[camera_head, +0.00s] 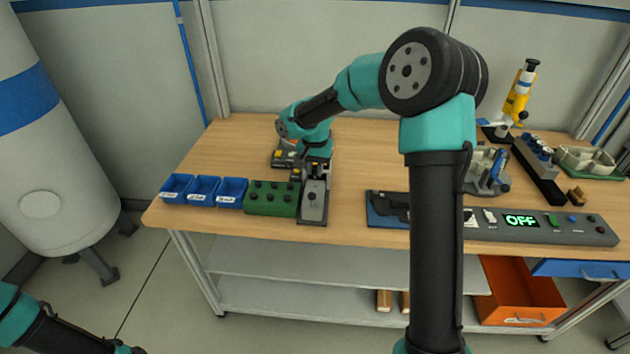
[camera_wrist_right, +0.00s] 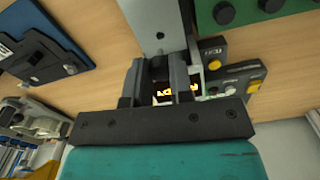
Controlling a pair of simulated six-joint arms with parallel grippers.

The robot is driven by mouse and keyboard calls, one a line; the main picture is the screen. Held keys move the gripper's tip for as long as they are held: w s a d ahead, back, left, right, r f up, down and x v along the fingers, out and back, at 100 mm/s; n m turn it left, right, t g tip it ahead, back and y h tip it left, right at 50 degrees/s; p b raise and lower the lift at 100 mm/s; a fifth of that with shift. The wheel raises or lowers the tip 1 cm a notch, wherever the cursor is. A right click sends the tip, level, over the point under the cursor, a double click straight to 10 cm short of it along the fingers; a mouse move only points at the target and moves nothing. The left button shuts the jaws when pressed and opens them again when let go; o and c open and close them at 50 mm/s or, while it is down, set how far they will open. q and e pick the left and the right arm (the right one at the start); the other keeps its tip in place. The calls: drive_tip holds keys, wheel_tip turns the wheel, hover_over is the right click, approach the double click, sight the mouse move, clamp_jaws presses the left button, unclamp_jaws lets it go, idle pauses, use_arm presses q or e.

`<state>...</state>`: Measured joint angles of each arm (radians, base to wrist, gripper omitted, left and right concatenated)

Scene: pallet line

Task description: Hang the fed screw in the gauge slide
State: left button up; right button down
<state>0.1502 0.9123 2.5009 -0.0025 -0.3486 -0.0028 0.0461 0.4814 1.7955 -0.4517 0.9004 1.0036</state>
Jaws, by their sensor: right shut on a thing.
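My right gripper (camera_head: 318,168) points down over the rear end of a grey slotted fixture (camera_head: 313,207), which appears to be the gauge slide. In the right wrist view its fingers (camera_wrist_right: 161,72) are close together at the near end of the grey fixture (camera_wrist_right: 158,22). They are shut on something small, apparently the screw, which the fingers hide. I cannot tell whether it touches the fixture. A dark device with yellow buttons (camera_head: 284,155), possibly the feeder, stands behind and left of the gripper; it also shows in the wrist view (camera_wrist_right: 229,76). My left gripper is out of view.
A green block with black knobs (camera_head: 272,198) stands directly left of the grey fixture, with blue bins (camera_head: 203,190) beyond. A blue plate with a dark part (camera_head: 386,209) and a console reading OFF (camera_head: 545,228) lie right.

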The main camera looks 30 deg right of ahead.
sight(315, 174)
drive_tip(key=shift+f, duration=0.35)
drive_tip(key=shift+f, duration=0.1)
drive_tip(key=shift+f, duration=1.8)
drive_tip(key=shift+f, duration=0.35)
drive_tip(key=c, duration=1)
unclamp_jaws()
drive_tip(key=shift+r, duration=0.1)
wheel_tip(315, 174, up, 13)
drive_tip(key=shift+f, duration=0.2)
drive_tip(key=shift+s+f, duration=0.1)
